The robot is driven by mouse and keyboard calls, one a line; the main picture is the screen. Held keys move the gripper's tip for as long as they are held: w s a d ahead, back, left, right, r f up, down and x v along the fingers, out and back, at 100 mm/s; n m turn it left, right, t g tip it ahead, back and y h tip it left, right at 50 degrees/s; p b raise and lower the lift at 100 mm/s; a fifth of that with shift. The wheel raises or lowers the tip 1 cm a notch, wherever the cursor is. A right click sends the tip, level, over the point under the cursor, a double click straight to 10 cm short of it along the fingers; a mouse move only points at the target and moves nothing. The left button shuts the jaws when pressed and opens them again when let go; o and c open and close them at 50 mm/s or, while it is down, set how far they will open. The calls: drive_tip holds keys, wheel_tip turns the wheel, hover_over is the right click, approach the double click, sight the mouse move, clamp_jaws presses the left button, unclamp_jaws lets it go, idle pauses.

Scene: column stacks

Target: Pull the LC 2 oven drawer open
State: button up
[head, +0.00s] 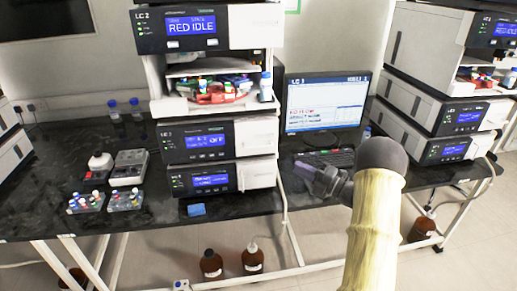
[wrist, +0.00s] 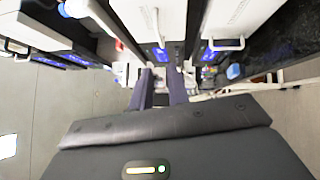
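The LC 2 stack (head: 205,28) stands on the black bench, left of centre in the head view. Below its open shelf are two modules with blue displays: an upper one (head: 195,156) and a lower one (head: 190,192). Each has a white front panel at its right, one upper (head: 256,136) and one lower (head: 256,173), both looking closed. Which is the oven drawer I cannot read. My gripper (head: 318,178) is right of the stack, apart from it, before the keyboard. In the wrist view my gripper (wrist: 161,76) has its fingers apart with nothing between them.
A monitor (head: 325,103) and keyboard (head: 325,158) are behind my gripper. Another stack (head: 445,118) stands at the right. Vial racks (head: 86,202) and a blue block (head: 196,210) lie on the bench. Brown bottles (head: 252,258) stand on the floor below.

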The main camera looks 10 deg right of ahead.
sight(258, 147)
drive_tip(key=p+x, duration=0.4)
drive_tip(key=x, duration=1.3)
drive_tip(key=shift+w+a, duration=0.2)
drive_tip(key=shift+w, duration=0.05)
clamp_jaws()
